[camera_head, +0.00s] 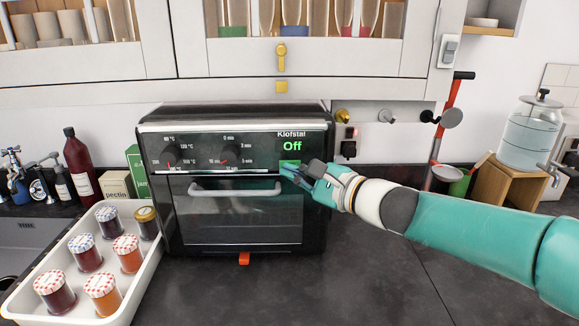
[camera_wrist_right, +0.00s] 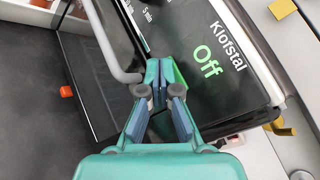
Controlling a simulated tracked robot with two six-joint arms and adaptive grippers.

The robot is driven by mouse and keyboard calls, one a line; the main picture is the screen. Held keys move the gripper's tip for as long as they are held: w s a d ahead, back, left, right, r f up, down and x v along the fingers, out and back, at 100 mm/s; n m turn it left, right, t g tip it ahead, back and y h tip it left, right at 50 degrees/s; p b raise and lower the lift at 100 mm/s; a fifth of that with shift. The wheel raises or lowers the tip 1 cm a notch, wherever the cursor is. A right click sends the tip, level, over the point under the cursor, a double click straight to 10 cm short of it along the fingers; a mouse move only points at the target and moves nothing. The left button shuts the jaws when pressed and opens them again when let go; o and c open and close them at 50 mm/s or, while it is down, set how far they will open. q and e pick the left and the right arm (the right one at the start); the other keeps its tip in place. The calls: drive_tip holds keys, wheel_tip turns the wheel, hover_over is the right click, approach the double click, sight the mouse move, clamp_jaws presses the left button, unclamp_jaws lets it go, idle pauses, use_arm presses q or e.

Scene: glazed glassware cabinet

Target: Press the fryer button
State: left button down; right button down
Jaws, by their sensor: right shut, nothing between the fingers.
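The fryer (camera_head: 240,215) is a black oven-like unit with a glass door, a grey handle (camera_head: 234,189) and two dials. Its display reads "Klofstal" and a green "Off" (camera_head: 292,146); the same text shows in the right wrist view (camera_wrist_right: 207,62). A green button (camera_head: 290,162) lies below the display, partly covered by my gripper; its green edge shows in the right wrist view (camera_wrist_right: 179,75). My right gripper (camera_head: 287,172) is shut and empty, with its fingertips (camera_wrist_right: 160,72) at the button's lower edge. I cannot tell whether they touch it. My left gripper is not in view.
A white tray (camera_head: 128,300) with several lidded jars stands left of the fryer. Glazed cabinets (camera_head: 290,60) hang above. A glass dispenser (camera_head: 530,135) on a wooden stand is at the right. The dark counter (camera_head: 370,285) in front is mostly clear.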

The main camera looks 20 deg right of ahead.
drive_tip(key=shift+w+d, duration=0.15)
drive_tip(key=shift+w, duration=0.2)
idle(0.4)
idle(0.3)
drive_tip(key=shift+s+f+b, duration=0.1)
drive_tip(key=shift+s+b, duration=0.3)
drive_tip(key=shift+b, duration=0.05)
drive_tip(key=shift+s+a, duration=0.25)
drive_tip(key=shift+s, duration=0.1)
drive_tip(key=s+b, duration=0.1)
drive_tip(key=s, duration=0.1)
drive_tip(key=s+a+b, duration=0.1)
drive_tip(key=s, duration=0.1)
drive_tip(key=shift+s+a+b, duration=0.2)
drive_tip(key=shift+s+b, duration=0.15)
drive_tip(key=shift+s, duration=0.05)
